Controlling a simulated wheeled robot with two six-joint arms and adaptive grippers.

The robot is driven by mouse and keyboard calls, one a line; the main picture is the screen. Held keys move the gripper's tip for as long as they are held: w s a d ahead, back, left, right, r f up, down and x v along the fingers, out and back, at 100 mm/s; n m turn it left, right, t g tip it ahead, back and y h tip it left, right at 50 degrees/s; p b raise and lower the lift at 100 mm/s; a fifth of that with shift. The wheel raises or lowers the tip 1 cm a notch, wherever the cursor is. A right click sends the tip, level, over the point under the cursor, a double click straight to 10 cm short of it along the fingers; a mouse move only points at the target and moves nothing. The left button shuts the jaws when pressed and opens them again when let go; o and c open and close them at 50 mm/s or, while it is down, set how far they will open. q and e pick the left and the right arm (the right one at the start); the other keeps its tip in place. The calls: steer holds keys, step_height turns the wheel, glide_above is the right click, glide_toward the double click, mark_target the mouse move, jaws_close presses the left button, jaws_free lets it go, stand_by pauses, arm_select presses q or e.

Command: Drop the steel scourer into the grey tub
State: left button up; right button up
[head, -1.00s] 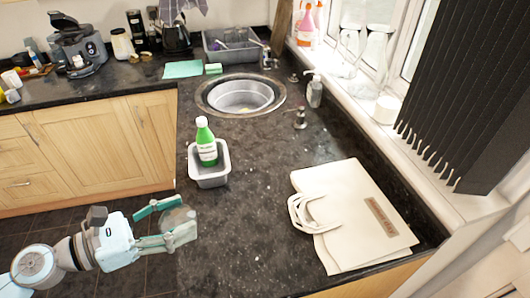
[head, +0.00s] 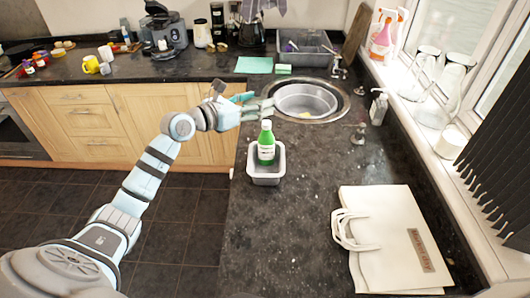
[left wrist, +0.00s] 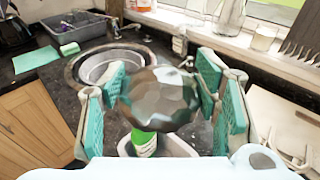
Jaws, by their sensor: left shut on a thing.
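The steel scourer (left wrist: 158,98), a dull grey-brown faceted ball, sits between the teal finger pads of my left gripper (head: 256,107) in the left wrist view. The gripper is shut on it, and the fingers mostly hide it in the head view. A small light grey tub (head: 265,179) stands on the dark worktop, with a green bottle (head: 266,150) with a white cap upright in it. My left gripper is above the worktop, near the sink and beyond the tub in the head picture. In the left wrist view the scourer partly covers the bottle and tub (left wrist: 182,148). My right gripper is out of view.
A round metal basin (head: 305,99) is in the sink behind the tub. A grey rack (head: 308,50), green cloth (head: 254,65) and sponge (head: 283,70) are at the back. A white bag (head: 395,240) lies at the front right. The worktop between bag and tub is clear.

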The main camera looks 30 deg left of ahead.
arm_select(q)
step_height(320, 180, down, 20)
steer(key=b, duration=0.5)
steer(key=shift+r, duration=0.25)
steer(key=shift+s+a, duration=0.1)
steer(key=shift+a, duration=0.05)
steer(key=shift+f+b, duration=0.65)
steer(key=shift+b, duration=0.1)
steer(key=o, duration=1)
steer(key=shift+r, duration=0.1)
steer(key=shift+c, duration=0.2)
